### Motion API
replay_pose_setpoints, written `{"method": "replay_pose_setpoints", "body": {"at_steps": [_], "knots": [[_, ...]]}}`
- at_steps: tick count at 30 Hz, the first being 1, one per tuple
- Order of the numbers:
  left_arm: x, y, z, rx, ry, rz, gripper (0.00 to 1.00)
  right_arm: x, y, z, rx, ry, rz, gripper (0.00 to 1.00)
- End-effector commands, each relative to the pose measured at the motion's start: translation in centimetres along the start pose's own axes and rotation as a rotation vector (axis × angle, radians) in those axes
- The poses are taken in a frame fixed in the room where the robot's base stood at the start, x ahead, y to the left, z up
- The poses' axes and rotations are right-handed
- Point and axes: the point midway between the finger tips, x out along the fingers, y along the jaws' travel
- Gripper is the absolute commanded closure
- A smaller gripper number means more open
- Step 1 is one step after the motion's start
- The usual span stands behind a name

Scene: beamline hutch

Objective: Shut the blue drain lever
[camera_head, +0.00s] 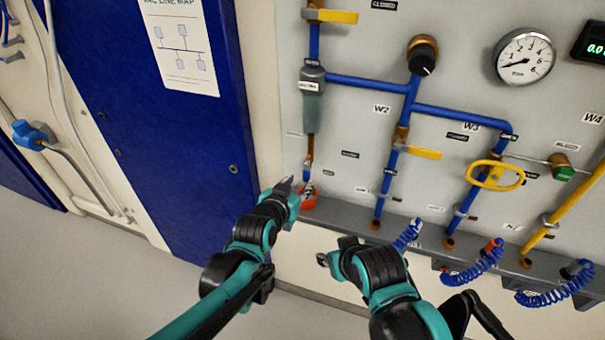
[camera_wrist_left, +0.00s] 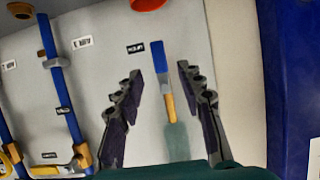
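A blue lever (camera_wrist_left: 158,60) with a brass-coloured stem (camera_wrist_left: 168,100) hangs in line below a grey-green cylinder (camera_wrist_left: 178,140); the left wrist view shows this upside down. In the head view the small blue piece (camera_head: 309,166) sits low on the panel's left pipe, below the cylinder (camera_head: 312,108). My left gripper (camera_wrist_left: 156,95) is open, with one finger on each side of the lever and visible gaps. In the head view the left gripper (camera_head: 294,187) is near the panel's lower left, partly covering that area. My right gripper (camera_head: 335,252) looks open and empty, lower and to the right.
A red-orange piece (camera_head: 308,200) is just below the lever. Yellow levers (camera_head: 424,153) and a yellow handwheel (camera_head: 495,176) sit on blue pipes to the right. A grey ledge (camera_head: 350,228) with coiled blue hoses (camera_head: 475,266) runs along the bottom. A blue door (camera_head: 165,130) stands left.

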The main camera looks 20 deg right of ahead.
Motion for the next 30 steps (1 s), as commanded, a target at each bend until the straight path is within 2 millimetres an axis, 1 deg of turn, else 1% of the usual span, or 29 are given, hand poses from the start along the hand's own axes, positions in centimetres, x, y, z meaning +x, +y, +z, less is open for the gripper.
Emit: {"method": "replay_pose_setpoints", "body": {"at_steps": [5, 9, 12, 15, 19, 25, 26, 27, 30], "knots": [[2.4, 0.1, 0.2, 0.001, 0.001, 0.001, 0.62, 0.8, 0.0, 0.6, 0.000, 0.000, 0.000, 0.60], [4.8, 0.0, 0.3, 0.001, 0.000, 0.001, 0.62, 1.4, 0.0, 1.0, 0.000, 0.000, 0.000, 0.60], [6.2, 0.0, 0.2, 0.001, 0.000, 0.001, 0.62, 1.7, 0.0, 1.2, 0.000, 0.000, 0.000, 0.60], [7.1, 0.0, 0.1, 0.000, 0.000, 0.000, 0.62, 1.9, 0.0, 1.4, 0.000, 0.000, 0.000, 0.60], [7.6, 0.0, 0.1, 0.000, 0.000, 0.000, 0.62, 2.0, 0.0, 1.4, 0.000, 0.000, 0.000, 0.60], [7.6, 0.0, 0.0, 0.000, 0.000, 0.000, 0.62, 1.9, 0.0, 1.4, 0.000, 0.000, 0.000, 0.60], [7.6, 0.0, 0.0, 0.000, 0.000, 0.000, 0.65, 1.9, 0.0, 1.4, 0.000, 0.000, 0.000, 0.60], [7.6, 0.0, 0.0, 0.000, 0.000, 0.000, 0.75, 1.9, 0.0, 1.4, 0.000, 0.000, 0.000, 0.60], [7.6, 0.0, 0.0, 0.000, 0.000, 0.000, 1.00, 1.9, 0.0, 1.4, 0.000, 0.000, 0.000, 0.60]]}}
